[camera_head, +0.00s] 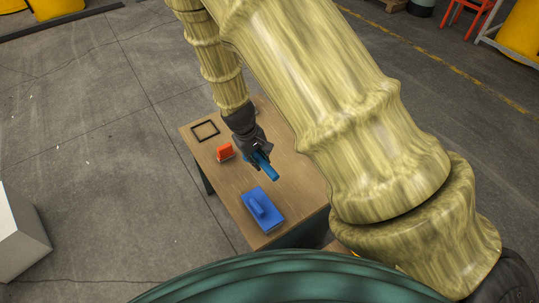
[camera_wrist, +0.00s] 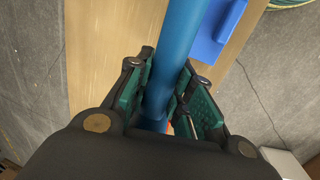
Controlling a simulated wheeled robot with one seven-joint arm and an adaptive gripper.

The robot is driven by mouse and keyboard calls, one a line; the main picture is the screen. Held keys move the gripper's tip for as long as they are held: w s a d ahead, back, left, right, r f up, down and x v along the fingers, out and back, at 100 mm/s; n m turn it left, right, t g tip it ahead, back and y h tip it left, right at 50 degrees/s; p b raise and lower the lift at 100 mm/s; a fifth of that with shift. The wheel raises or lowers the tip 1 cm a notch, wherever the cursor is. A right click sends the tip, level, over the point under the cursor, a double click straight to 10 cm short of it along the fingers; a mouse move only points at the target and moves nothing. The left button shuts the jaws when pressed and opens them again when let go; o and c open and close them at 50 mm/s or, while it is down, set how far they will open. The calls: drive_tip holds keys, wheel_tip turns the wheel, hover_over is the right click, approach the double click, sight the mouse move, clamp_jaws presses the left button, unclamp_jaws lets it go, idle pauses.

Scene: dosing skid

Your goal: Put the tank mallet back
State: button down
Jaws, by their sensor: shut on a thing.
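My gripper (camera_head: 257,156) is above the wooden table, shut on a round blue bar (camera_head: 267,169). The bar looks like the tank mallet's handle. In the wrist view the blue bar (camera_wrist: 182,40) runs between the green pads of my gripper (camera_wrist: 170,85) and out past the top edge. The mallet's head cannot be made out in either view. A black square outline (camera_head: 205,131) lies on the far left part of the table; I cannot tell whether it marks the mallet's place.
The wooden table (camera_head: 237,196) carries an orange-red object (camera_head: 225,152) left of my gripper and a blue block with a raised grip (camera_head: 262,209) nearer me. It also shows in the wrist view (camera_wrist: 215,35). A pale box (camera_head: 18,235) stands on the floor at left.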

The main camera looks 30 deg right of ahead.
drive_tip(key=s+d+f+n+b, duration=0.3)
drive_tip(key=d+f+n+b, duration=0.1)
drive_tip(key=d+f+b, duration=0.65)
drive_tip(key=shift+t, duration=0.4)
drive_tip(key=w+d, duration=0.2)
drive_tip(key=w, duration=0.2)
drive_tip(key=w+d+f+p, duration=0.1)
drive_tip(key=w+d, duration=0.1)
drive_tip(key=w, duration=0.3)
drive_tip(key=w+d+p, duration=0.1)
drive_tip(key=w+d, duration=0.1)
drive_tip(key=w, duration=0.3)
drive_tip(key=shift+w+d+f, duration=0.15)
drive_tip(key=shift+f, duration=0.15)
drive_tip(key=shift+a+x, duration=0.2)
drive_tip(key=shift+x, duration=0.65)
drive_tip(key=shift+a+x, duration=0.15)
drive_tip(key=shift+x, duration=0.65)
drive_tip(key=shift+f, duration=0.25)
drive_tip(key=c, duration=1.3)
unclamp_jaws()
drive_tip(key=shift+o, duration=0.2)
drive_tip(key=v, duration=1.2)
drive_tip(key=shift+r, duration=0.15)
